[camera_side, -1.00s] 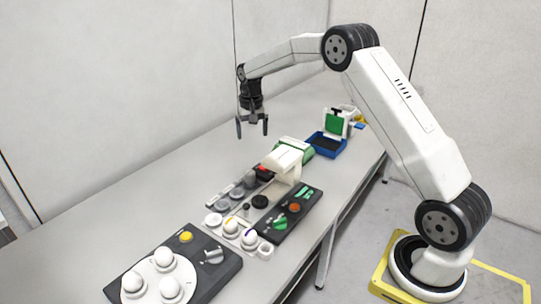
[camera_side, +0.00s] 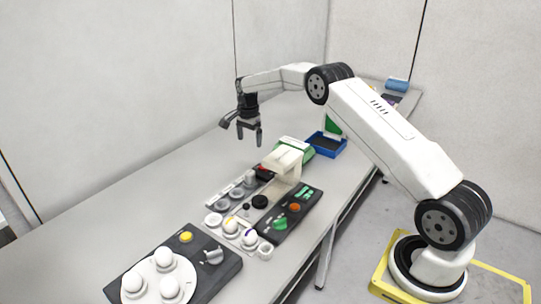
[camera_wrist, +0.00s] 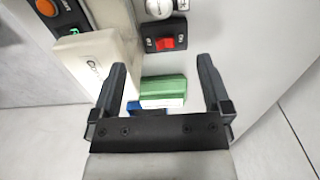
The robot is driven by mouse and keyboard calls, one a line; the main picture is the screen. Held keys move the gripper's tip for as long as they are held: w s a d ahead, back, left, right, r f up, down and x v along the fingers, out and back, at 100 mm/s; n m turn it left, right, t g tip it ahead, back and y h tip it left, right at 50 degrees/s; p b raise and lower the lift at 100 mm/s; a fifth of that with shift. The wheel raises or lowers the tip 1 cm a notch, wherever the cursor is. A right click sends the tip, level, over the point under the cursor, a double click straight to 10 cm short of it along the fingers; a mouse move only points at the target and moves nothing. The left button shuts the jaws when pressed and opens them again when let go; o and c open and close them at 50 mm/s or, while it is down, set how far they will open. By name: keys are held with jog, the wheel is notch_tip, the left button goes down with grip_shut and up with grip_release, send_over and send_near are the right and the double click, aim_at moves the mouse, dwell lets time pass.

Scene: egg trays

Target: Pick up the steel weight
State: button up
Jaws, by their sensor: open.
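My gripper (camera_side: 250,139) is open and empty, fingers pointing down, above the table and behind the row of devices. In the wrist view its two dark fingers (camera_wrist: 162,66) stand apart with nothing gripped. No object is clearly identifiable as the steel weight. A small silver-grey cylinder (camera_side: 250,178) stands near the red switch and may be it. A shiny silver round piece (camera_wrist: 159,8) at the top edge of the wrist view, partly cut off, may be the same thing. Both lie apart from my gripper.
A cream device (camera_side: 284,160) rises beside the red switch (camera_wrist: 166,43). A green-and-white box (camera_side: 296,147) and blue tray (camera_side: 327,146) lie behind. The left table is clear.

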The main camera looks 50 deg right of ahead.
send_near(250, 172)
jog(key=shift+d+f, duration=0.2)
jog(key=shift+f, duration=2.4)
jog(key=shift+a+f, duration=0.2)
jog(key=shift+f, duration=0.75)
jog(key=shift+a+f, duration=0.15)
jog(key=shift+f, duration=1.5)
jog(key=shift+c, duration=0.2)
grip_shut()
